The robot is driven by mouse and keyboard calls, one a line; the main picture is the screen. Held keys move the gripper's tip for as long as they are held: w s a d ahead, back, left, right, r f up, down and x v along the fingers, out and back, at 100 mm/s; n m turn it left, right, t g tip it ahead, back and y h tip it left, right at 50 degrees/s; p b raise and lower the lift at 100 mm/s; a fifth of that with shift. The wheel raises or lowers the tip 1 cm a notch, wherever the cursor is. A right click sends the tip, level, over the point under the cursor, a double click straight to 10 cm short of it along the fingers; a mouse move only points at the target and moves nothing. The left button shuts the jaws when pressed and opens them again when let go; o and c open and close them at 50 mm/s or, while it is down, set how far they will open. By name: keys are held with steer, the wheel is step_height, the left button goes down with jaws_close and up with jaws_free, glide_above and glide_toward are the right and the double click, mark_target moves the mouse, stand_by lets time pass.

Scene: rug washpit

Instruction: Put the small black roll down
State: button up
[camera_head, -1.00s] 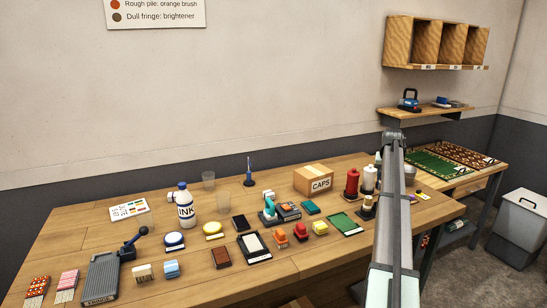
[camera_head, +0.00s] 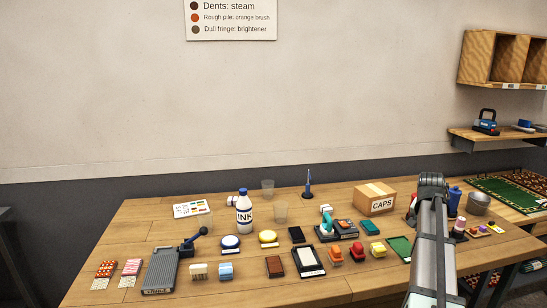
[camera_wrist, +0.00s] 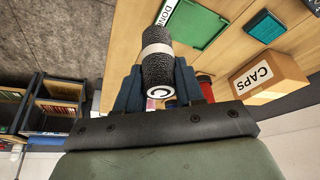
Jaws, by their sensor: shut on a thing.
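My gripper (camera_wrist: 158,92) is shut on the small black roll (camera_wrist: 157,66) in the wrist view. The roll has a rough dark surface, a pale band around its middle and a white end with a black ring mark. It is held between the two dark blue fingers, with the wooden table beyond it. In the head view my arm reaches over the right part of the table (camera_head: 150,222), and the gripper and roll are hidden behind it.

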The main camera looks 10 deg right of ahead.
steer(key=w+a+r+n+t+y, duration=0.1)
steer(key=a+n, duration=0.2)
steer(key=a, duration=2)
steer(key=w+a+r+n+y, duration=0.1)
steer(key=a+n, duration=0.3)
steer(key=a, duration=1.9)
steer(key=shift+w+a+r+n+t, duration=0.2)
steer(key=shift+a+r+n+t, duration=0.15)
steer(key=shift+r, duration=0.2)
steer(key=shift+d, duration=0.2)
steer(key=m+g+h, duration=0.1)
steer(key=m, duration=0.5)
glide_above(302, 226)
step_height(302, 226, down, 3)
steer(key=shift+s+a+f, duration=0.1)
steer(key=shift+s+f, duration=0.05)
steer(key=shift+f, duration=4.6)
steer(key=shift+f, duration=0.15)
